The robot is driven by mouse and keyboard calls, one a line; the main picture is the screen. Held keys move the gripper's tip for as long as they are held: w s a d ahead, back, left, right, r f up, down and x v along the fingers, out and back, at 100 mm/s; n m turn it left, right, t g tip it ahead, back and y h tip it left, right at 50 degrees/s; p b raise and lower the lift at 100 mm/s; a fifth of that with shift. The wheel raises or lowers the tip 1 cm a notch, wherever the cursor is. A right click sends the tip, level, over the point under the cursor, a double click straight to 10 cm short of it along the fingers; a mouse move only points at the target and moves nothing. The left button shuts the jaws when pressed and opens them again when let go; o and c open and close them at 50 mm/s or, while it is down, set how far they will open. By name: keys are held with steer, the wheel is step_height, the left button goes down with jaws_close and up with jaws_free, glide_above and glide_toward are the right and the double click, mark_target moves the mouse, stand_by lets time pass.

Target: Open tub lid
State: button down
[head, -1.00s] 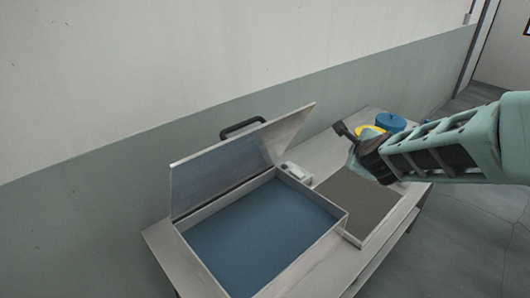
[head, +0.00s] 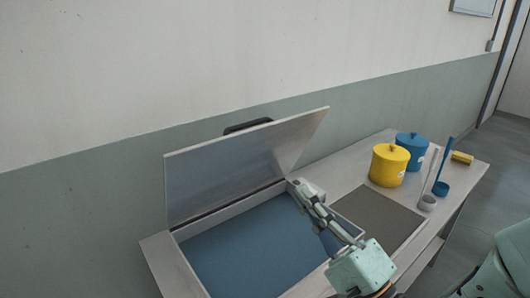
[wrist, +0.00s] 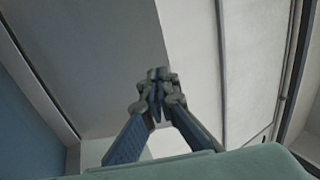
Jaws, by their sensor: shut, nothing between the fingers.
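The tub (head: 205,285) has a pale rim and a blue inside. Its pale grey lid (head: 225,178) stands steeply raised at the back edge, its inner face toward me. The dark handle (head: 250,125) shows only partly behind the lid's top edge. My gripper (head: 299,186) is shut and empty, reaching over the tub's right side with its fingertips near the lid's lower right corner. Contact with the lid cannot be told. In the wrist view the closed fingers (wrist: 157,77) show in front of pale surfaces.
A dark flat panel (head: 382,216) lies right of the tub. A yellow pot (head: 388,166), a blue pot (head: 411,150), a white ladle-like tool (head: 429,201), a blue one (head: 442,187) and a small yellow block (head: 461,158) stand farther right. The wall is close behind the lid.

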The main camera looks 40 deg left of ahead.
steer(key=p, duration=0.3)
glide_toward(252, 133)
steer(key=shift+g, duration=0.4)
steer(key=x, duration=0.7)
steer(key=shift+w+d, duration=0.1)
steer(key=shift+w, duration=0.15)
